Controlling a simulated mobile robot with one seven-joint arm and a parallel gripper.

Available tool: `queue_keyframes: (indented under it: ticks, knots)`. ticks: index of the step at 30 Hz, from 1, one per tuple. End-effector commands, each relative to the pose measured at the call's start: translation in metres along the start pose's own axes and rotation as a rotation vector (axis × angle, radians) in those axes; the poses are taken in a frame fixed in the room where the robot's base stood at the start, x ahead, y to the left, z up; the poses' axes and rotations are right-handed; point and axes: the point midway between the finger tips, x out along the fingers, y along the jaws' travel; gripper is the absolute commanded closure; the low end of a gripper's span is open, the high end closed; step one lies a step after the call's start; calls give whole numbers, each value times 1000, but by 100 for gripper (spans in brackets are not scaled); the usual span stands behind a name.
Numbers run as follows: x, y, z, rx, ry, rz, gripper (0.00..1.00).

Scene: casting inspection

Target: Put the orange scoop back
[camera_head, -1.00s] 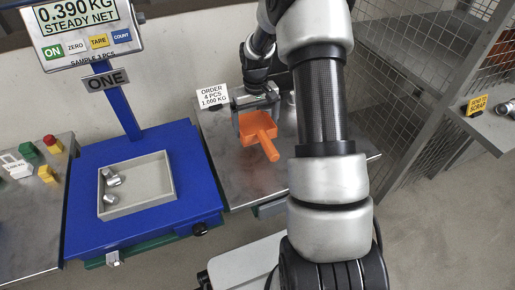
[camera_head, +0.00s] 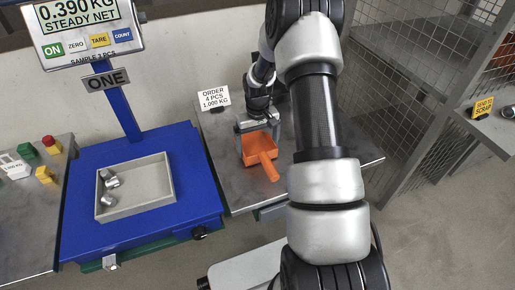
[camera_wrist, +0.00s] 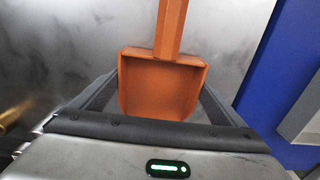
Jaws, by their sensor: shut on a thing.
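The orange scoop (camera_head: 254,142) is over the steel table on the right of the scale, its handle pointing down toward the table's front edge. I cannot tell whether it rests on the metal or hangs just above. My gripper (camera_head: 257,124) is at the scoop's far end, behind its pan. In the wrist view, the scoop (camera_wrist: 160,88) lies between the two fingers of my gripper (camera_wrist: 160,108), one on each side of the pan, with the handle pointing away. The gripper is shut on the pan.
The blue scale (camera_head: 90,220) stands to the left with a grey tray (camera_head: 140,205) holding small metal castings. Its display (camera_head: 82,18) reads 0.390 kg. An order card (camera_head: 213,97) stands behind the scoop. A wire mesh cage (camera_head: 385,105) is at the right.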

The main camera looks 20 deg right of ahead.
Motion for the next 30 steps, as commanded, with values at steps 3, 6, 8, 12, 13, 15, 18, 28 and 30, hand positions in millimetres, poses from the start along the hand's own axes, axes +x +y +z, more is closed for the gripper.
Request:
queue_keyframes:
  ticks: [3, 6, 8, 12, 13, 15, 18, 28, 30]
  knots:
    - [6, 0, -1, 0, 2, 1, 36]
    - [5, 0, -1, 0, 3, 1, 36]
    - [5, 0, -1, 0, 3, 1, 36]
    - [10, 0, -1, 0, 2, 1, 36]
    - [10, 0, -1, 0, 2, 1, 36]
    - [9, 0, -1, 0, 2, 0, 0]
    - [9, 0, -1, 0, 1, 0, 0]
    - [-17, 0, -1, 0, 4, 1, 0]
    - [-34, 1, 1, 1, 4, 2, 0]
